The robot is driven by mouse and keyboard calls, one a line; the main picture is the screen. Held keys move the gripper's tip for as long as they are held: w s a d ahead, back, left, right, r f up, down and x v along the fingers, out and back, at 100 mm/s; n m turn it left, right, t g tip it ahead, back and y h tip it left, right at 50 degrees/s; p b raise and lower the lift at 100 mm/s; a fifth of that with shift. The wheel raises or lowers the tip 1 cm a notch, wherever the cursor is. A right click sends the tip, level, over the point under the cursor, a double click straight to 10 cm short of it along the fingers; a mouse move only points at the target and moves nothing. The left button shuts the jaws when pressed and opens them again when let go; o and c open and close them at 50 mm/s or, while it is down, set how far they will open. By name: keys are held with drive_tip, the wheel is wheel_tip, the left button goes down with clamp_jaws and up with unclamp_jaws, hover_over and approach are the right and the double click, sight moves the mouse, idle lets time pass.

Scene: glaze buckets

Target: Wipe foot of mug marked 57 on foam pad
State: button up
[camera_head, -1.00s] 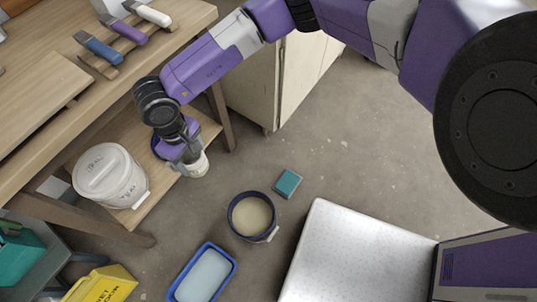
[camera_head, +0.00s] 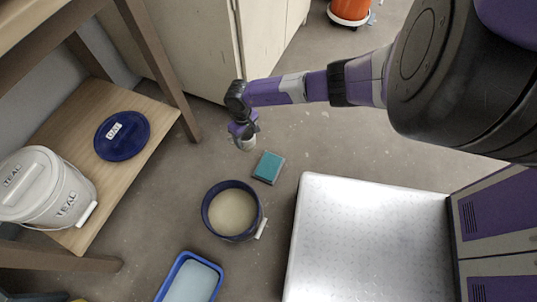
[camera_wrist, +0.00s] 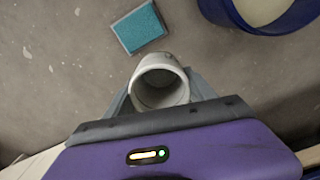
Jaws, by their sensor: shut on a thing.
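My gripper (camera_head: 244,135) is shut on a pale mug (camera_head: 248,145), held above the floor. In the wrist view the mug (camera_wrist: 160,82) sits between the jaws, with its round open end toward the camera. No number on it can be read. The foam pad (camera_head: 268,167) is a teal block on the floor, a little right of and below the mug in the head view. In the wrist view the pad (camera_wrist: 139,27) lies beyond the mug, apart from it.
A dark blue bucket of cream glaze (camera_head: 230,210) stands on the floor, its rim also at upper right in the wrist view (camera_wrist: 268,22). A blue tray (camera_head: 190,278) is in front. A low shelf (camera_head: 125,185) holds a white TEAL bucket (camera_head: 45,187) and a blue lid (camera_head: 122,136).

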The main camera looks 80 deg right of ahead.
drive_tip(key=m+b, duration=0.1)
drive_tip(key=b, duration=0.4)
hover_over(268, 166)
wheel_tip(268, 166, down, 12)
wheel_tip(268, 166, down, 5)
drive_tip(key=b, duration=0.5)
drive_tip(key=shift+s+d, duration=0.1)
drive_tip(key=shift+d, duration=0.05)
drive_tip(key=shift+r, duration=0.1)
drive_tip(key=shift+f+b, duration=0.5)
drive_tip(key=shift+f, duration=0.1)
